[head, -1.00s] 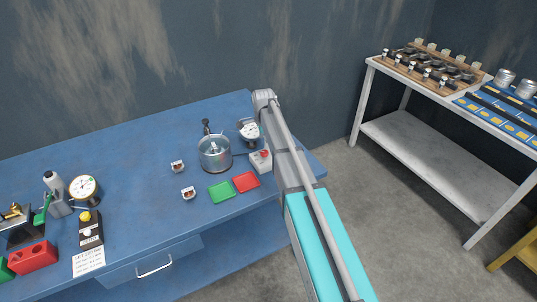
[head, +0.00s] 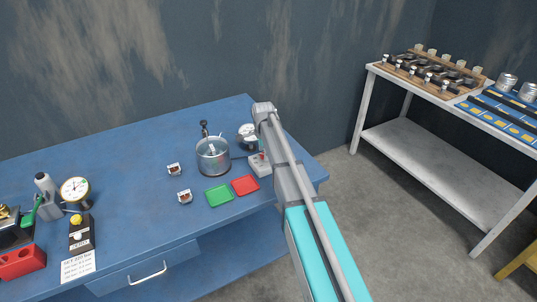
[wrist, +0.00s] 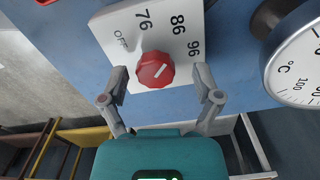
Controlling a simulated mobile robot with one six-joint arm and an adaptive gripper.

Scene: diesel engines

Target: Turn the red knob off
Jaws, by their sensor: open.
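The red knob (wrist: 155,70) sits on a white control box (wrist: 185,22) marked OFF, 76, 86 and 96. The white line on the knob slants, its upper end to the right, towards the 96 side. In the wrist view my gripper (wrist: 162,82) is open, one finger on each side of the knob, both apart from it. In the head view the white box (head: 259,166) stands at the right end of the blue table, and my arm partly hides it and the knob.
A metal pot (head: 213,157) stands left of the box, with a dial thermometer (wrist: 300,62) close by. Green (head: 219,196) and red (head: 245,185) trays lie in front on the blue table (head: 130,225). A white shelf (head: 410,150) stands to the right.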

